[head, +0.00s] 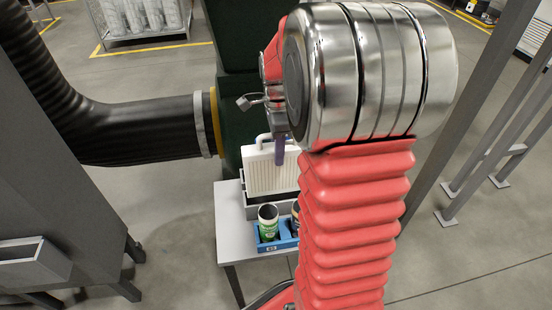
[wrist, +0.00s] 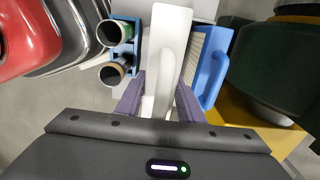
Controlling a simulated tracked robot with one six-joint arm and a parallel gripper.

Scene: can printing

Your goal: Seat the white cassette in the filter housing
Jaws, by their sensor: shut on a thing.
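The white cassette (head: 268,172) is a ribbed upright panel with a top handle. In the head view it stands at or just above a dark tray (head: 262,208) on the small table; I cannot tell whether it touches. My gripper (head: 280,150) is shut on its handle, with purple fingers either side of it. In the wrist view the cassette (wrist: 170,40) lies between the fingertips of my gripper (wrist: 160,98). A dark green unit (head: 228,110), possibly the filter housing, stands behind; it also shows in the wrist view (wrist: 262,75). No opening in it is visible.
A blue-framed pleated cassette with a handle (wrist: 214,75) is close right of the white one. A black duct (head: 130,130) joins the green unit at left.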

